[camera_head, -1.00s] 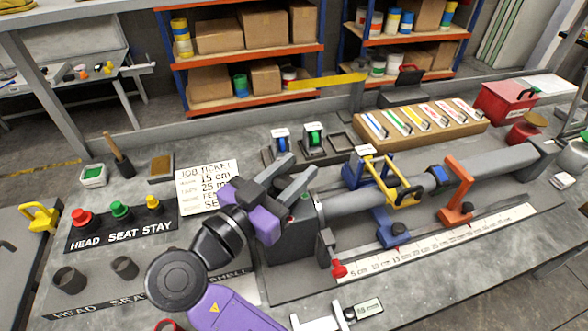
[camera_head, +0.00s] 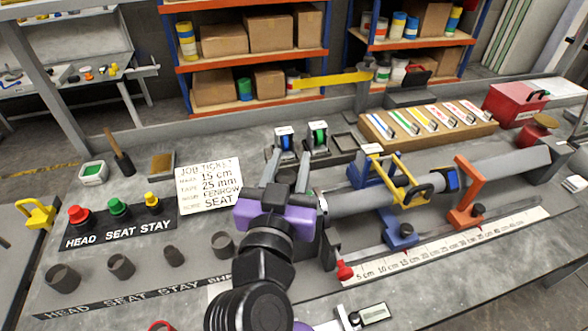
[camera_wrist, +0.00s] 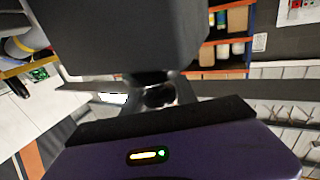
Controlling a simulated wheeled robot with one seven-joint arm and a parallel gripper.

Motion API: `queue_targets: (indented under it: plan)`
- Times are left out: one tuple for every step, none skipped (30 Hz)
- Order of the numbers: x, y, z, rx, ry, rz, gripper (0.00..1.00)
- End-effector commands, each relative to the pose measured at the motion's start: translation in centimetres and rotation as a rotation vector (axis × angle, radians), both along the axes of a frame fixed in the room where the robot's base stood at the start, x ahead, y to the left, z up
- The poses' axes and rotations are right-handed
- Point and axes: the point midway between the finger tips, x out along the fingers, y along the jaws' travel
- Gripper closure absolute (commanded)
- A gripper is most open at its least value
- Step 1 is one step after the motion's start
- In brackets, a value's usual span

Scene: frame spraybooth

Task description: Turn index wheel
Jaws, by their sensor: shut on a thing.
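My gripper (camera_head: 288,172) is at the left end of the grey tube (camera_head: 362,201), at the headstock, with its fingers pointing away from the head camera. In the wrist view, the fingers close around a dark rounded part (camera_wrist: 158,96), which seems to belong to the index wheel. A large dark grey block (camera_wrist: 120,35) fills the top of that view. My purple gripper body and wrist hide most of the wheel and headstock in the head view, so its turned angle cannot be read. A job ticket (camera_head: 209,186) reads 15 cm, 25 mm and SEAT.
Right of my gripper are a yellow-handled clamp (camera_head: 401,184), a blue stop (camera_head: 397,232), an orange stop (camera_head: 466,190) and a ruler (camera_head: 440,251). Red, green and yellow buttons (camera_head: 118,206) and several dark cups (camera_head: 121,266) stand on the left. Two tape dispensers (camera_head: 318,139) stand behind.

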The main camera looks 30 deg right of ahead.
Motion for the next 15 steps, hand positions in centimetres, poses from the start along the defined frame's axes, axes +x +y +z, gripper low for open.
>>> queue_targets:
  plan:
    - [-0.1,-0.1,-0.2,0.001,0.001,0.043,1.0]
    - [0.0,0.0,-0.2,0.001,0.001,0.073,1.0]
    - [0.0,0.1,-0.1,0.0,0.0,0.11,1.0]
    - [0.1,0.1,-0.1,0.0,0.001,0.138,1.0]
    - [0.1,0.2,-0.1,0.0,0.001,0.166,1.0]
    - [0.2,0.3,-0.1,0.0,0.002,0.205,1.0]
    - [0.2,0.4,0.0,0.0,0.002,0.233,1.0]
    - [0.3,0.4,0.0,0.0,0.002,0.261,1.0]
    - [0.3,0.6,0.1,-0.001,0.003,0.299,1.0]
    - [0.4,0.6,0.2,0.0,0.002,0.325,1.0]
    - [0.4,0.7,0.2,-0.001,0.003,0.351,1.0]
    - [0.4,0.8,0.2,0.0,0.004,0.384,1.0]
    - [0.5,0.8,0.3,-0.001,0.004,0.408,1.0]
    - [0.5,0.9,0.3,-0.001,0.003,0.43,1.0]
    - [0.5,1.0,0.4,-0.001,0.004,0.46,1.0]
